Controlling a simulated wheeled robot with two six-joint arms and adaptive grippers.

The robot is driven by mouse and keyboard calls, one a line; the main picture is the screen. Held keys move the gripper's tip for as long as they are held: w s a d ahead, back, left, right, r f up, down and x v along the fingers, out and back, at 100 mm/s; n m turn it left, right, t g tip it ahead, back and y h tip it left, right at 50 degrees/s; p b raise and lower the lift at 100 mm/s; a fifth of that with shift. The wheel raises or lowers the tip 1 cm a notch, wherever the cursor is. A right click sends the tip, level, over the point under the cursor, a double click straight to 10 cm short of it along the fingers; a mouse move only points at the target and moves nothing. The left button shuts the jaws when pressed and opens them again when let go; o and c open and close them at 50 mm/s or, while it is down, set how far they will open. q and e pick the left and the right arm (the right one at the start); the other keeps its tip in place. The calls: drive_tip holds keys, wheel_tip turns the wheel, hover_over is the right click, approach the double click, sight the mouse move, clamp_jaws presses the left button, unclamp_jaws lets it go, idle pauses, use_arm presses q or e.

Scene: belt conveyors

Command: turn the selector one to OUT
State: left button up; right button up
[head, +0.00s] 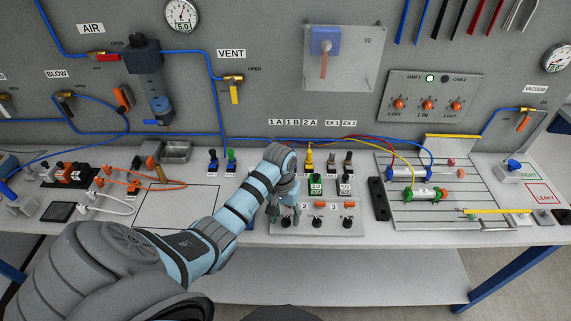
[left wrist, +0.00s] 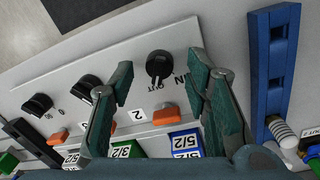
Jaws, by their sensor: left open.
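Selector one is the black knob (left wrist: 160,67) with IN and OUT printed beside it, on the light panel in the left wrist view. Its exact pointing direction is hard to tell. My left gripper (left wrist: 162,82) is open, with one finger on each side of the knob's position in the picture; no contact shows. In the head view my left gripper (head: 283,209) is over the left end of the selector panel (head: 330,232), with the leftmost knob (head: 286,223) just below it. My right gripper is not in view.
Two similar black knobs (head: 316,223) (head: 347,222) stand to the right, with orange parts (head: 348,204) behind them. A blue part (left wrist: 273,75) stands beside the panel in the left wrist view. The cylinder rig (head: 440,215) is farther right.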

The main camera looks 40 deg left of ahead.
sight(284, 220)
use_arm(q)
drive_tip(key=r, duration=0.6)
drive_tip(key=shift+a+r, duration=0.25)
drive_tip(key=shift+r, duration=0.1)
